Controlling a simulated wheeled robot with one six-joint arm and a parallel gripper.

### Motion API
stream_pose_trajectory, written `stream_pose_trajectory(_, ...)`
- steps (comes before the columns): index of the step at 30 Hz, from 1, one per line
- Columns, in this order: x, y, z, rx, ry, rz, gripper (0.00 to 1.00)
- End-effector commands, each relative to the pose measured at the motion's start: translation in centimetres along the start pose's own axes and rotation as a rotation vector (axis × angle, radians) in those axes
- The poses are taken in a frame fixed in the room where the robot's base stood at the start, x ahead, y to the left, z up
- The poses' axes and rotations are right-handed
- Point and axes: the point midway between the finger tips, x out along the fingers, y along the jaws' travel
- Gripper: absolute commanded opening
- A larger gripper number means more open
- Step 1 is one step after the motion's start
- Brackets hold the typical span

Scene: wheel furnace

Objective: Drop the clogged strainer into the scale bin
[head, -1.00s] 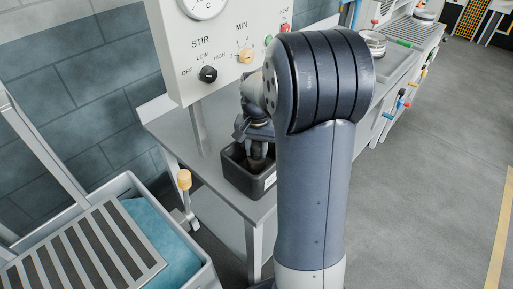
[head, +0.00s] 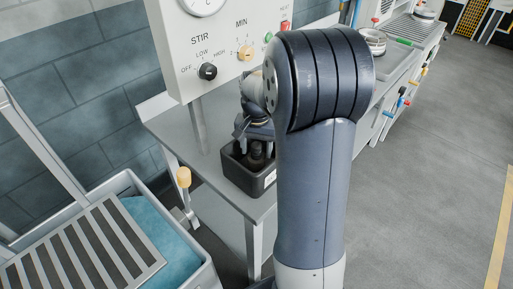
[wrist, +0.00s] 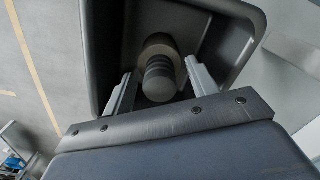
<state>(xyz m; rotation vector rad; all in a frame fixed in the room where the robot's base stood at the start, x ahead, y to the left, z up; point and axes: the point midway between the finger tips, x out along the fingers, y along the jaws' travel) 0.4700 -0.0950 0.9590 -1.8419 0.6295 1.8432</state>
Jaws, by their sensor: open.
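The scale bin (head: 238,176) is a dark open box with a white label, on the grey bench below the control panel. The strainer (wrist: 159,78) is inside it, seen in the wrist view as a dark ribbed grip with a brownish round part behind. My gripper (wrist: 158,84) is open, with one finger on each side of the grip and gaps between. In the head view my gripper (head: 254,142) is over the bin, and the strainer (head: 257,154) shows just below it. My arm hides part of the bench, and the strainer's lower end is hard to see.
The control panel (head: 225,50) with knobs stands behind the bin. A grey tub (head: 203,270) with a slatted rack (head: 85,250) and blue liquid is at lower left. An orange-handled lever (head: 184,178) stands by the bench edge. Floor at right is clear.

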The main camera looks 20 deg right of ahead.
Motion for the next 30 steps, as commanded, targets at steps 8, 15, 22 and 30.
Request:
stream_pose_trajectory(8, -4.7, 0.0, -0.1, 0.000, 0.005, -0.003, 0.55)
stream_pose_trajectory(15, -9.0, 0.0, -0.1, 0.000, 0.004, -0.002, 0.55)
stream_pose_trajectory(22, -10.5, 0.0, 0.0, 0.000, 0.000, 0.000, 0.55)
stream_pose_trajectory(30, -10.4, 0.0, 0.0, 0.000, 0.000, 0.000, 0.55)
